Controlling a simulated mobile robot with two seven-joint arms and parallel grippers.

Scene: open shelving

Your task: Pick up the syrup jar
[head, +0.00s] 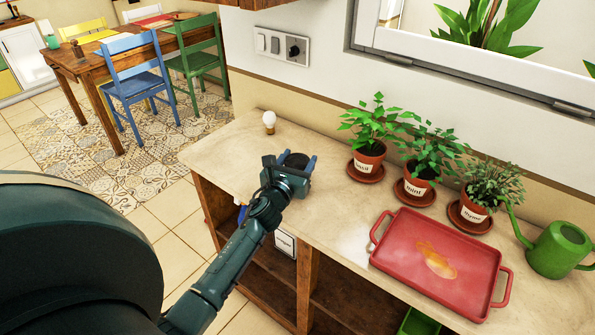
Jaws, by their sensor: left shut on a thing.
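My left gripper (290,164) reaches over the far left part of the counter, its blue fingers apart on either side of a dark round thing. This thing, taken as the syrup jar (296,159), shows only its dark top. The gripper body hides the rest, so I cannot see its label or whether it touches the counter. The gripper is shut on it. My right gripper is not in view.
A light bulb (269,121) stands behind the gripper. Potted basil (369,157), mint (416,186) and thyme (473,211) line the wall. A red tray (398,257) with a spill and a green watering can (559,250) are at right. Bare counter lies between gripper and tray.

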